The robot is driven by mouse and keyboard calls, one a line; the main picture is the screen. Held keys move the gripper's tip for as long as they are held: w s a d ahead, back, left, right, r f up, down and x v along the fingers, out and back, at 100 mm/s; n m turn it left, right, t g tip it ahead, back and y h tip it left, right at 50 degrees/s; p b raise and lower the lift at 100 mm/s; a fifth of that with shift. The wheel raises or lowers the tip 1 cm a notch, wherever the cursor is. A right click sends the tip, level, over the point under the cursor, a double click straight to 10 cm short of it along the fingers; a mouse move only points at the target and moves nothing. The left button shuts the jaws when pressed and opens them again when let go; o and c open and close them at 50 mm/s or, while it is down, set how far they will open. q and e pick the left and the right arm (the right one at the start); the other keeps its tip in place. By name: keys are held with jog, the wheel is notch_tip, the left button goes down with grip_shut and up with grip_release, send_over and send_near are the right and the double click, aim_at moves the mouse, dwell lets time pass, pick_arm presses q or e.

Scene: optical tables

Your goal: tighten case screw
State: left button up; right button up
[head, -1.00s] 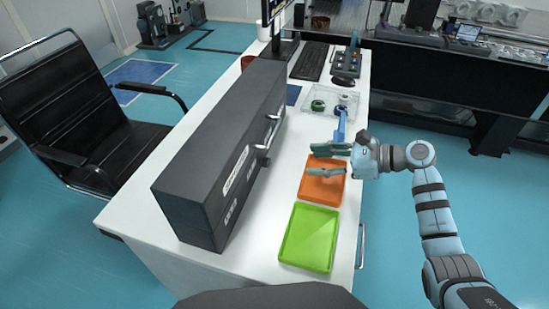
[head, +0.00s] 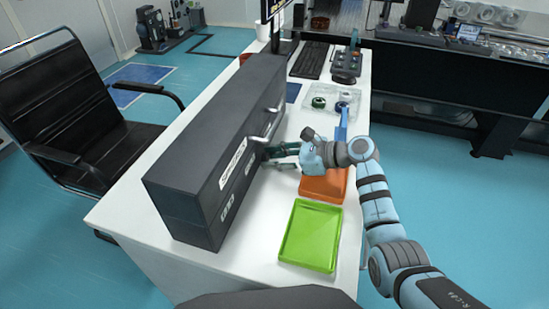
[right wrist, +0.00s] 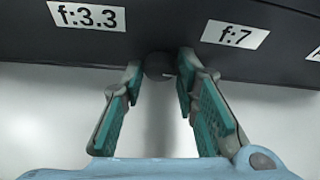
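The long black case (head: 215,150) stands on the white table, with silver handles and white labels on its side. In the right wrist view, the case (right wrist: 165,30) shows labels "f:3.3" and "f:7". A dark round screw knob (right wrist: 158,65) sticks out between these labels. My right gripper (head: 268,154) is at the case's side; in the right wrist view its fingertips (right wrist: 159,72) stand on either side of the knob, apart, with small gaps beside it. My left gripper is not in view.
A green tray (head: 310,236) and an orange tray (head: 325,187) lie right of the case, the orange one partly under my right arm. A clear tray (head: 330,98) with small round parts, a keyboard (head: 311,61) and a control box (head: 346,65) are farther back.

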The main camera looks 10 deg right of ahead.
grip_shut()
jog(key=n+p, duration=0.1)
jog(key=p, duration=0.1)
jog(key=n+t+p, duration=0.1)
jog(key=p, duration=0.2)
jog(key=shift+s+r, duration=0.15)
jog(key=shift+r, duration=0.1)
jog(key=shift+f+n+t+h, duration=0.3)
jog(key=shift+n+t, duration=0.1)
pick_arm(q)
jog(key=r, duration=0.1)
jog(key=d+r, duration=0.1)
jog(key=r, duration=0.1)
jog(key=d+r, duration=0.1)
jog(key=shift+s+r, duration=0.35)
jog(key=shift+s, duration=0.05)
pick_arm(e)
jog(key=o, duration=0.6)
grip_release()
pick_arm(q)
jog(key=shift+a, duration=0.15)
pick_arm(e)
jog(key=shift+d, duration=0.1)
jog(key=v, duration=1.1)
jog(key=shift+s+d+r, duration=0.1)
jog(key=shift+s+d, duration=0.15)
